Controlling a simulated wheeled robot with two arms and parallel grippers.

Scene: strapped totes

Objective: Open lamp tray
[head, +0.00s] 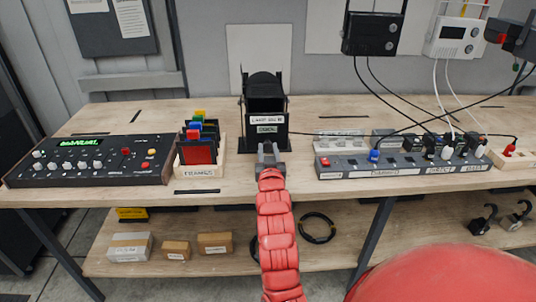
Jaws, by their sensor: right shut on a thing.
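A black lamp box (264,97) stands upright at the back middle of the wooden table. Its front has a white label and, below that, a lower front section with a small green-white label, which looks like the lamp tray (267,129). My right gripper (267,150) reaches in from below on its red arm and is shut at the bottom front of this section. Its fingers hide the part it holds, and I cannot see a clear gap showing the tray drawn out. My left gripper is not in view.
A frames holder (202,171) and a control panel (92,161) are left of the box. A power strip (400,166) with plugs and cables is to the right. Boxes lie on the lower shelf (190,262).

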